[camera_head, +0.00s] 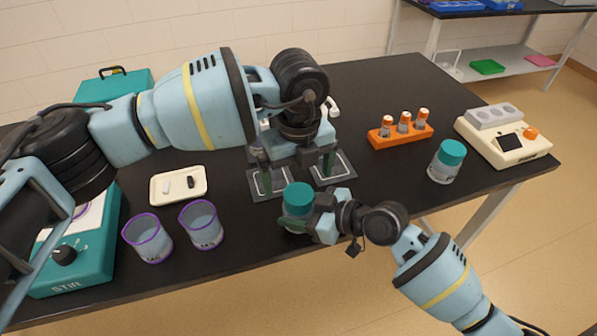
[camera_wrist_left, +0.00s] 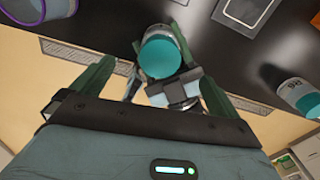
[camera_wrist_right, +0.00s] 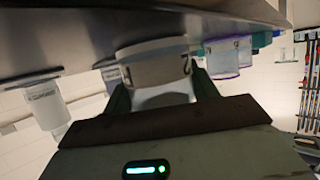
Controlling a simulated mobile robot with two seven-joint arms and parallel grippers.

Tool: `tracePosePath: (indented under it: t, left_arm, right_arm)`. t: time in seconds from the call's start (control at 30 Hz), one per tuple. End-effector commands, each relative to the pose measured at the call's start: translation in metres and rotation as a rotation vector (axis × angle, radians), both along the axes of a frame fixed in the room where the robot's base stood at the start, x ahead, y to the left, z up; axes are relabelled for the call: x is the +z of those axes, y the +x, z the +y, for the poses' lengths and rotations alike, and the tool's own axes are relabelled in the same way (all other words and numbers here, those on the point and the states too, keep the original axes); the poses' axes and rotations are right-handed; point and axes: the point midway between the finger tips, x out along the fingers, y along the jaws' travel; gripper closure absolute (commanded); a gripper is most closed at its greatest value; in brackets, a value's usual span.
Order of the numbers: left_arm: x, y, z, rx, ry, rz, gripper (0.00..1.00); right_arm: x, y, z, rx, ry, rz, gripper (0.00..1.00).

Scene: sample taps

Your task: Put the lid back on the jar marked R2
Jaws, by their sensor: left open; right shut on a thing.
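A clear jar (camera_head: 297,224) with a teal lid (camera_head: 298,197) over its top stands upright near the table's front edge. My right gripper (camera_head: 312,216) is shut on the jar's body. The right wrist view shows the jar (camera_wrist_right: 155,65) between the fingers with part of a mark, seemingly a "2"; the full mark is not readable. My left gripper (camera_head: 297,170) is open and empty, pointing down just above and behind the lid. In the left wrist view the lid (camera_wrist_left: 160,57) lies between and beyond its fingers. I cannot tell how tightly the lid sits.
Another teal-lidded jar (camera_head: 445,165) stands at the right, by an orange vial rack (camera_head: 400,135) and a cream instrument (camera_head: 510,140). Two purple-rimmed beakers (camera_head: 148,240) (camera_head: 202,226), a white tray (camera_head: 178,198) and a teal stirrer (camera_head: 75,265) are left. Dark square mats (camera_head: 335,182) lie behind the held jar.

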Motion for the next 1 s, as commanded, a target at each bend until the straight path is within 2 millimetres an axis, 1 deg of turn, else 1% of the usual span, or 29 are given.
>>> tracePosePath:
  t: [0.13, 0.23, 0.37, 0.5, 0.7, 0.83, 1.0]
  left_arm:
    - [0.003, 0.000, 0.000, 0.000, -0.001, 0.000, 0.00]
    - [0.012, 0.001, 0.000, 0.000, -0.001, -0.004, 0.00]
    - [0.034, 0.001, -0.001, 0.000, -0.001, -0.004, 0.00]
    - [0.063, 0.001, 0.000, 0.001, -0.001, -0.004, 0.00]
    - [0.098, 0.000, 0.000, 0.000, -0.001, -0.004, 0.00]
    - [0.112, 0.000, 0.000, 0.000, 0.000, -0.001, 0.00]
    - [0.120, 0.000, 0.000, -0.001, 0.000, 0.000, 0.00]
  right_arm:
    - [0.000, 0.000, 0.000, 0.000, 0.000, 0.000, 1.00]
    - [0.000, 0.000, 0.000, 0.000, 0.000, 0.000, 1.00]
    - [0.000, 0.000, 0.000, 0.000, 0.000, 0.000, 1.00]
    - [0.000, 0.000, 0.000, 0.000, 0.000, 0.000, 1.00]
    - [0.000, 0.000, 0.000, 0.000, 0.000, 0.000, 1.00]
    - [0.000, 0.000, 0.000, 0.000, 0.000, 0.000, 1.00]
    - [0.000, 0.000, 0.000, 0.000, 0.000, 0.000, 1.00]
